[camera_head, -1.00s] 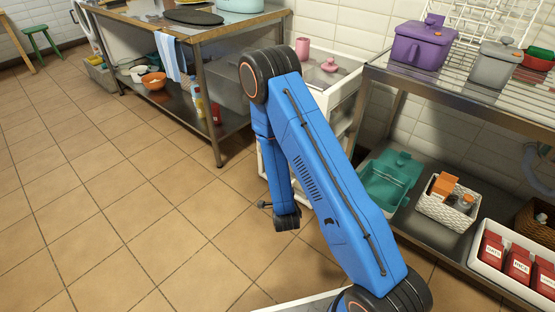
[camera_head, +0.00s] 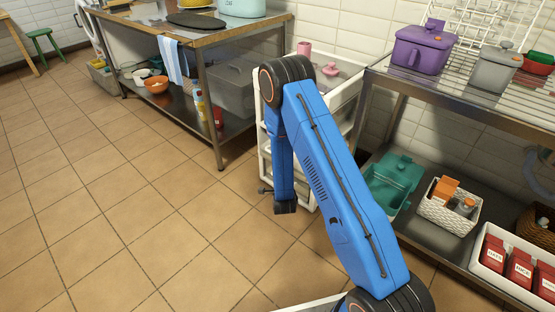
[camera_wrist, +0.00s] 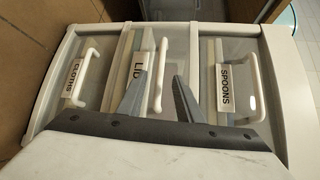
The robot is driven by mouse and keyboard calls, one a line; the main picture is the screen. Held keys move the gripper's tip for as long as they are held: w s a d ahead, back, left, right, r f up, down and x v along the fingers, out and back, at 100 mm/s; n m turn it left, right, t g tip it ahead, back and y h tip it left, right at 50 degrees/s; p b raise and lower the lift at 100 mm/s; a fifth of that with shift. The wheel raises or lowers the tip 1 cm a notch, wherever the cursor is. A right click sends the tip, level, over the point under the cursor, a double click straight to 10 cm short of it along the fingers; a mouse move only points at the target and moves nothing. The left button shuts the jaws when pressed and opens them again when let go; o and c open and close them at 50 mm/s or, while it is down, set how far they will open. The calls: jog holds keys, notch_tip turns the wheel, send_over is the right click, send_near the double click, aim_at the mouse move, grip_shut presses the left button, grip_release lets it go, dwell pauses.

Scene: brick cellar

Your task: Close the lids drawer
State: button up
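The lids drawer (camera_wrist: 144,62) is the middle of three drawer fronts in the wrist view, labelled with a partly hidden "LID…". Its front seems to stand out from its neighbours; how far I cannot tell. Its white bar handle (camera_wrist: 160,75) lies between the two grey fingers of my gripper (camera_wrist: 158,80). The fingers are apart, with a gap on both sides of the handle; I see no clear contact. In the head view the white drawer unit (camera_head: 345,90) stands between the table and the shelf, mostly hidden behind my blue arm, and the lids drawer cannot be made out.
The cloths drawer (camera_wrist: 85,65) and spoons drawer (camera_wrist: 236,75) flank it in the wrist view. A steel table (camera_head: 215,32) stands left of the unit, a metal shelf (camera_head: 450,90) right. A teal container (camera_head: 392,180) sits on the lower shelf. Tiled floor at left is clear.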

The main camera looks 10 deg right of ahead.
jog(key=shift+w+d+f, duration=0.1)
jog(key=shift+w+d, duration=0.05)
jog(key=shift+w, duration=0.75)
jog(key=shift+w+d+f, duration=0.15)
jog(key=shift+w, duration=0.8)
jog(key=shift+w+d+f, duration=0.1)
jog(key=shift+w+d, duration=0.05)
jog(key=shift+w, duration=0.75)
grip_shut()
